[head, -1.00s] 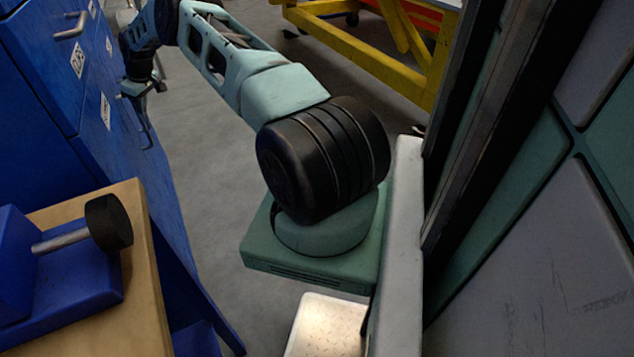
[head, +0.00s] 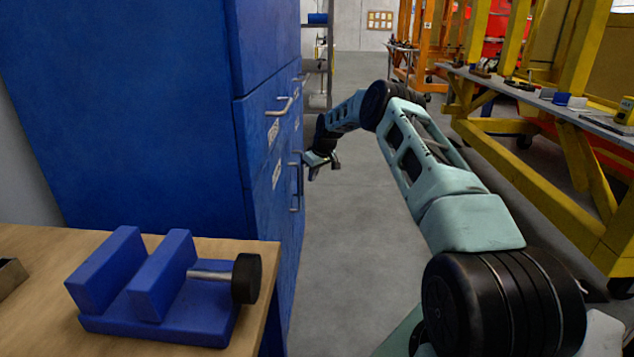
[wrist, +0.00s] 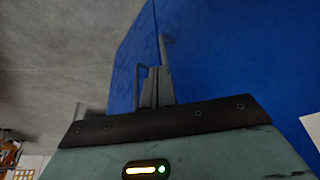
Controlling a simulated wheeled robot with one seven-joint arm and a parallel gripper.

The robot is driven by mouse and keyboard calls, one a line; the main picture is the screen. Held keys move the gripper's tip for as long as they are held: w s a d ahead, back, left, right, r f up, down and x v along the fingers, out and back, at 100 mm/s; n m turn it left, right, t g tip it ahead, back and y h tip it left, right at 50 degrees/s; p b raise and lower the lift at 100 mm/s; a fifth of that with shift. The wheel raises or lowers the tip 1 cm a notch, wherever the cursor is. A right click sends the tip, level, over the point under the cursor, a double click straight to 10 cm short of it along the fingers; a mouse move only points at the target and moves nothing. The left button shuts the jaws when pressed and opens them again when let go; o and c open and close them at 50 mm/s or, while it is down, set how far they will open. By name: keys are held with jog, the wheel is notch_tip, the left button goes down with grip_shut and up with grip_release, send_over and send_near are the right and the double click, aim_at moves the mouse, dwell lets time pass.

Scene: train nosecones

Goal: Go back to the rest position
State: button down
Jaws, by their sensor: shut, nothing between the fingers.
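My arm reaches forward and to the left in the head view, ending in my gripper (head: 322,165) beside the drawer side of the blue cabinet (head: 150,115). My gripper is shut and empty. It hangs in the air near a drawer handle (head: 295,165); whether it touches the handle cannot be told. In the wrist view, the gripper fingers (wrist: 157,85) show in front of the blue cabinet (wrist: 215,50).
A blue vise (head: 165,290) with a black knob stands on a wooden table (head: 40,250) at the lower left. Grey floor (head: 345,270) lies open between the cabinet and the yellow frame (head: 540,175) on the right.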

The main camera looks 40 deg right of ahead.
jog(key=v, duration=0.7)
jog(key=shift+s+d+r, duration=0.3)
jog(key=shift+s+d, duration=0.05)
jog(key=shift+s, duration=0.05)
